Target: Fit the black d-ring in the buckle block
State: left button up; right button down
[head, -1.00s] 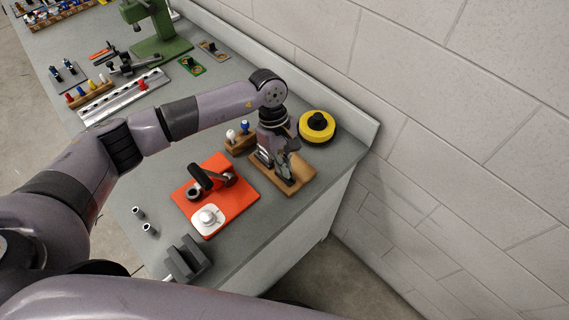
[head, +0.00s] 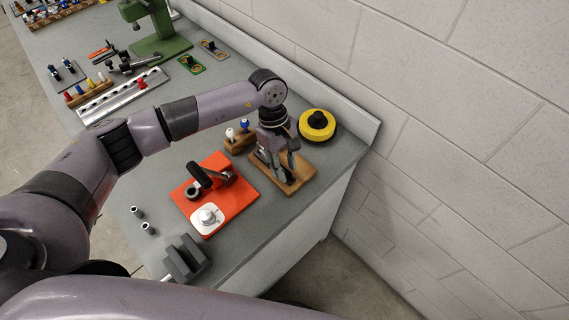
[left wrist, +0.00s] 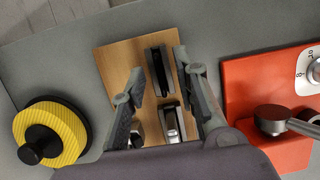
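A wooden board (head: 301,173), which I take to be the buckle block, lies near the bench's right edge. In the left wrist view the board (left wrist: 118,62) carries a dark slotted piece (left wrist: 157,72) and a second dark piece with a shiny metal part (left wrist: 172,123). I cannot tell which of these is the black d-ring. My left gripper (head: 279,172) is over the board. Its fingers (left wrist: 160,98) are spread on both sides of the dark pieces, with a gap on each side. The gripper hides part of the board in the head view. My right gripper is out of view.
A red plate (head: 240,204) with a dark lever and white dial stands close by. A yellow and black round part (head: 317,125) is behind the board. A small peg rack (head: 240,140) sits beside the gripper. The wall (head: 460,130) borders the bench.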

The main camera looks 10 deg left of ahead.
pick_arm(q)
jog(key=v, duration=1.2)
